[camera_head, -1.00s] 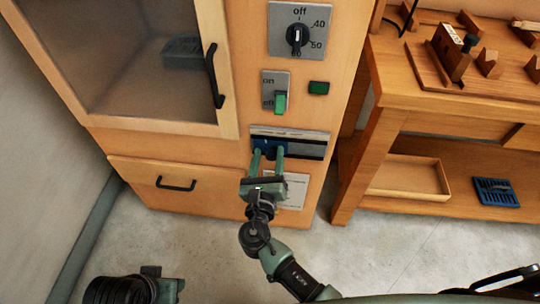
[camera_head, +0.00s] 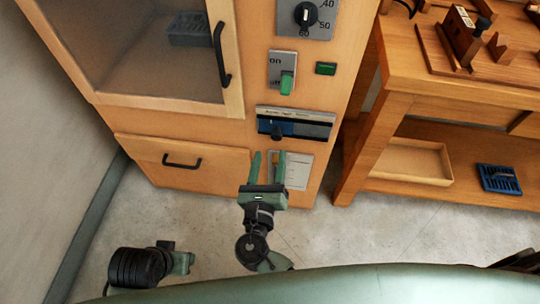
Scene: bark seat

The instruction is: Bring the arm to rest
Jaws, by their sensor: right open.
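My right gripper (camera_head: 267,170) is open and empty, its two green fingers pointing up at the front of the wooden cabinet (camera_head: 215,195). It is just below a slider panel (camera_head: 310,124) with a dark knob (camera_head: 276,130), and apart from that knob. My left gripper (camera_head: 183,262) shows at the lower left, low over the floor. Its fingers are too small and turned away to tell whether they are open.
The cabinet has a glazed door (camera_head: 150,50) with a black handle, a drawer (camera_head: 160,163), a dial (camera_head: 306,14) and a green switch (camera_head: 287,83). A wooden bench (camera_head: 430,95) stands right, with a tray (camera_head: 415,162) and a blue rack (camera_head: 499,178) on its shelf. Floor (camera_head: 350,230) is clear.

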